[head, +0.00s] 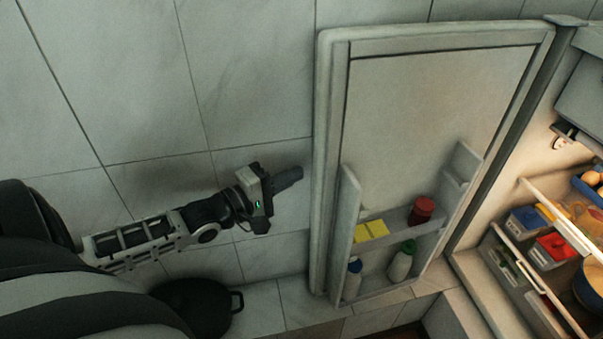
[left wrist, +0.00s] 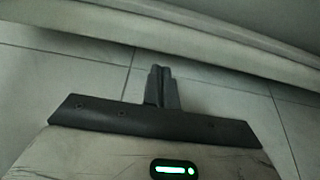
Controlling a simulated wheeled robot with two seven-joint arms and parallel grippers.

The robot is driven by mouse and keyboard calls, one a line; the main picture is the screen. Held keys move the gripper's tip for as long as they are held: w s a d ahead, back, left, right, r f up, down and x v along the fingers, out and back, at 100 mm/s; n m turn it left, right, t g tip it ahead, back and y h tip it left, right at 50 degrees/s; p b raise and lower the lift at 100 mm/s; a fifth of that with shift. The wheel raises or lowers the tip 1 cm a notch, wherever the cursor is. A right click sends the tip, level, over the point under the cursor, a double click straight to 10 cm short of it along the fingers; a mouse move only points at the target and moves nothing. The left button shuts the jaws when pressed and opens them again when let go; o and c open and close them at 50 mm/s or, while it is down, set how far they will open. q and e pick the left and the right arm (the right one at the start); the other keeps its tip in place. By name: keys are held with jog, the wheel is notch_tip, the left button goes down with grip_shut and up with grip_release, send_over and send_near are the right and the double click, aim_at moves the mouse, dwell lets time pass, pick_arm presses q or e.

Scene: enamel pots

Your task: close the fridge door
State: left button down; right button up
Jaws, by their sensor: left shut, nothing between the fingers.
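The fridge door (head: 440,120) stands wide open, with its inner side and shelves facing me in the head view. Its hinge side is at the right, next to the fridge body (head: 478,262). My left gripper (head: 298,173) is shut and empty, just left of the door's free edge, with a small gap seen between them. In the left wrist view the shut fingers (left wrist: 161,72) point toward the pale door edge (left wrist: 200,45) that crosses the top of the picture. My right gripper is not in view.
Door shelves hold a red-lidded jar (head: 422,211), a yellow packet (head: 371,231) and bottles (head: 401,262). Food and containers fill the fridge shelves at right. A dark pot (head: 193,307) stands below my left arm. A tiled wall (head: 250,70) is behind.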

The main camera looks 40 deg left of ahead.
pick_arm(q)
jog(key=shift+x, duration=1.4)
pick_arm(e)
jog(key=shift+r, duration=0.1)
